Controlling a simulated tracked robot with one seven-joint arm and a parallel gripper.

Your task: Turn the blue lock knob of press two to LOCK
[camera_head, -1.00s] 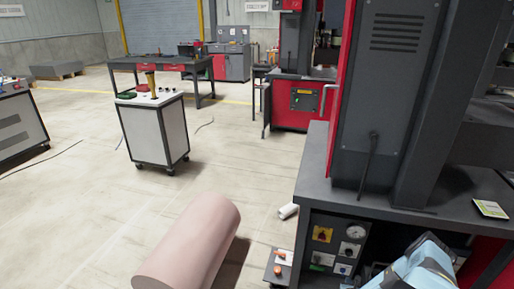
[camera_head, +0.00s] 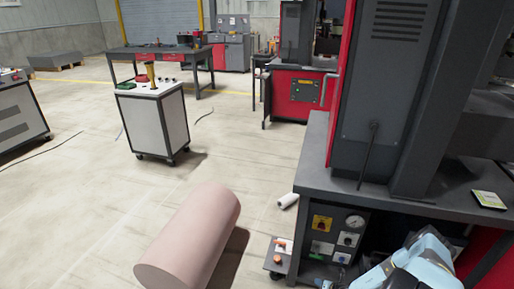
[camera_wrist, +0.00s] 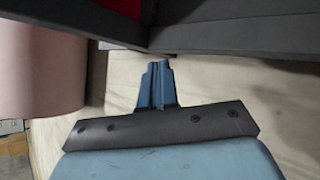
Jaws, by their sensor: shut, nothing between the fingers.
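The front panel (camera_head: 334,226) of the dark press is at the lower right in the head view.
A pink cylinder (camera_head: 190,238) lies on the floor left of the press. A small stand (camera_head: 279,255) with an orange button is beside the panel. A white roll (camera_head: 288,200) lies on the floor. A white cart (camera_head: 157,115) stands farther back. Open floor lies left.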

